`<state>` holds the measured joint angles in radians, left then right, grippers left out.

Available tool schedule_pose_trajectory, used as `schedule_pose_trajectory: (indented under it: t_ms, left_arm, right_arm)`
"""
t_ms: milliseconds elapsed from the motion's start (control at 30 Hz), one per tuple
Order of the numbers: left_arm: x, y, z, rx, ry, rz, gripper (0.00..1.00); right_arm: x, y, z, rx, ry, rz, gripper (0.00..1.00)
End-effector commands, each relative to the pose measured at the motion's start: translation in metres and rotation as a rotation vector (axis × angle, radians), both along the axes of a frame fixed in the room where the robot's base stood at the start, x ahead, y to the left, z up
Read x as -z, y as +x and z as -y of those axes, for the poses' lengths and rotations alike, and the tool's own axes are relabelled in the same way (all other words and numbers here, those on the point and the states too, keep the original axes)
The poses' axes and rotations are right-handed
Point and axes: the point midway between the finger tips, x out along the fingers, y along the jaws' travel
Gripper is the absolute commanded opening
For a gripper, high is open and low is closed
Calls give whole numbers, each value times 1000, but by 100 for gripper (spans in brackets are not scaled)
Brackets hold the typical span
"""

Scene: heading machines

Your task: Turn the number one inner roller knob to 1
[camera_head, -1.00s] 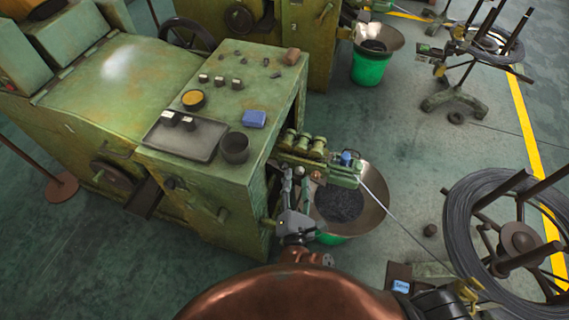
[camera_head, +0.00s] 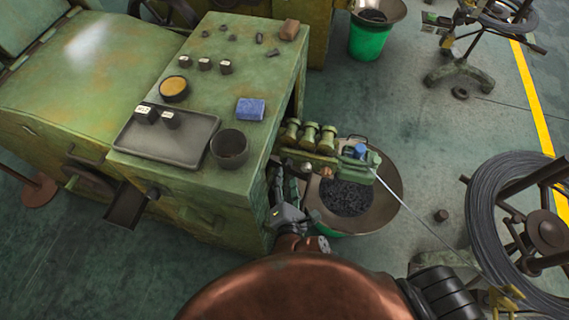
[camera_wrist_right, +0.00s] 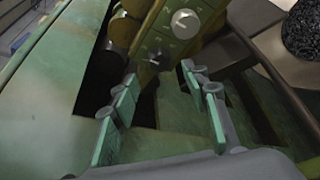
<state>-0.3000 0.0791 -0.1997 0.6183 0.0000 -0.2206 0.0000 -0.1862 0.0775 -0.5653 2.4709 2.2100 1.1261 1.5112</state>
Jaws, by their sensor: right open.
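The green roller unit (camera_head: 312,138) sticks out from the right side of the green machine, with several rollers in a row and a blue part (camera_head: 361,151) at its outer end. In the right wrist view, its plate (camera_wrist_right: 165,38) carries a pale round knob or bolt head (camera_wrist_right: 185,23). Which part is the number one inner knob, and its setting, I cannot tell. My right gripper (camera_head: 279,174) is below the unit, close to the machine's side and partly hidden. In the wrist view the gripper (camera_wrist_right: 168,92) is open and empty, its fingers apart and short of the plate.
The machine top (camera_head: 225,85) holds a grey tray (camera_head: 180,160), a dark cup (camera_head: 230,148) and a blue box (camera_head: 250,109). A wide bin (camera_head: 385,205) stands under the roller unit. A wire (camera_head: 410,208) runs to the coil stand (camera_head: 490,190) at right.

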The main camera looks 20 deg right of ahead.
Motion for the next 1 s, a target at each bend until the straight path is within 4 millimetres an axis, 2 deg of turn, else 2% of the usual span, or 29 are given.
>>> schedule_pose_trajectory:
  t_ms: [200,400,767,1000]
  left_arm:
    - [5,-2,0,0,-1,-3,42]
    - [8,-3,0,0,0,-5,42]
    - [8,-3,0,0,0,-5,42]
    - [8,-3,0,1,0,-5,42]
  right_arm:
    - [10,33,12,3,-3,1,42]
    - [15,52,18,1,-3,1,42]
    - [16,57,18,-1,-1,0,41]
    - [16,57,18,-1,-2,0,25]
